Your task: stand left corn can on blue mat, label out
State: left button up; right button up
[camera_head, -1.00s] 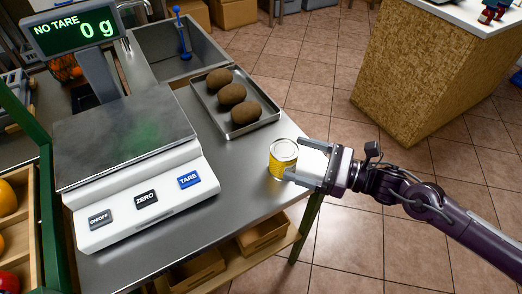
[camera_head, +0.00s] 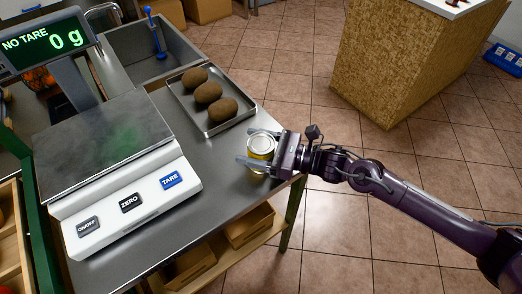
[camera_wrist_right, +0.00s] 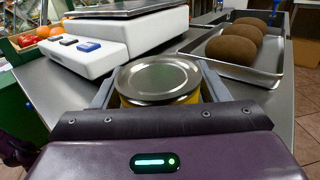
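A yellow can with a silver lid (camera_head: 261,147) stands upright on the grey metal table, near its right edge. My right gripper (camera_head: 258,150) is around it, one finger on each side, low and level. The right wrist view shows the can's lid (camera_wrist_right: 158,78) between the two fingers, which look spread; contact is not clear. Only a strip of yellow side shows below the lid, so the label cannot be read. No blue mat can be made out. My left gripper is not in view.
A white scale (camera_head: 125,205) reading 0 g stands left of the can. A metal tray (camera_head: 213,128) with three brown lumps lies behind it. A sink (camera_head: 160,65) is at the back. Beyond the floor stand a tan counter (camera_head: 400,65) and a blue crate (camera_head: 505,58).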

jog(key=c, duration=0.7)
jog(key=shift+r, duration=0.1)
jog(key=shift+c, duration=0.8)
jog(key=shift+r, duration=0.1)
